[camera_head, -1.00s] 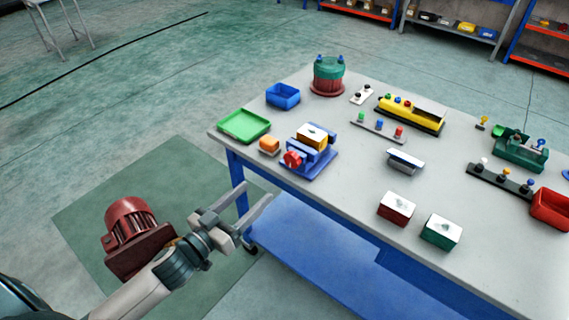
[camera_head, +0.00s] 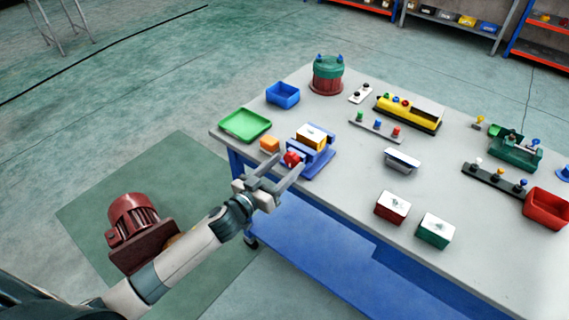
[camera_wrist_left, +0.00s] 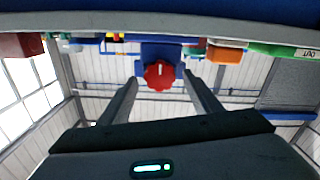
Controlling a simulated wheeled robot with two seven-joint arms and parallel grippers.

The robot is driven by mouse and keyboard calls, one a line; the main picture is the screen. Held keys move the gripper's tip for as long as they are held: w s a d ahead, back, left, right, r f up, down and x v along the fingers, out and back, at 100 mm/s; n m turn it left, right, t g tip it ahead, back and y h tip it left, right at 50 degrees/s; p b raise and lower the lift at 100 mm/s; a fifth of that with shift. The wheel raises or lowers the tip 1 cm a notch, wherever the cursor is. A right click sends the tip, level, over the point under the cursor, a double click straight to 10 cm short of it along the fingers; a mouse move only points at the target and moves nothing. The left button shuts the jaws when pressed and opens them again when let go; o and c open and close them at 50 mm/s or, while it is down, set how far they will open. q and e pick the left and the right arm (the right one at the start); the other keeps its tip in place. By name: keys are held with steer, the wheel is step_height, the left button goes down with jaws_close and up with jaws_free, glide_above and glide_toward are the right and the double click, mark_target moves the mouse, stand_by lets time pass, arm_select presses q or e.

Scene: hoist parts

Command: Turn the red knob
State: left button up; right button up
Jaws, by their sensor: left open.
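The red knob (camera_head: 291,158) sits on the near-left face of a blue vise-like fixture (camera_head: 318,160) near the table's front left edge. The fixture has a yellow block with a white top (camera_head: 311,137) in it. My left gripper (camera_head: 287,174) is open, its fingers pointing at the knob from the table's edge. In the left wrist view the knob (camera_wrist_left: 159,74) shows between and beyond the two fingertips, with a white mark on its face. The fingers do not appear to touch it. My right gripper is not in view.
An orange block (camera_head: 269,145) and a green tray (camera_head: 245,125) lie left of the fixture. A blue bin (camera_head: 283,94) stands behind. Red and green boxes with white tops (camera_head: 393,207) stand to the right. A dark red motor (camera_head: 134,220) is on the floor at left.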

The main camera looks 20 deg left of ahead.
arm_select(q)
steer(key=shift+w, duration=0.1)
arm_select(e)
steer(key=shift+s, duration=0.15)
arm_select(q)
steer(key=c, duration=1)
steer(key=shift+c, duration=0.2)
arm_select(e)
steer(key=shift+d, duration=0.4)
arm_select(q)
steer(key=shift+d+m, duration=0.1)
steer(key=shift+m, duration=0.3)
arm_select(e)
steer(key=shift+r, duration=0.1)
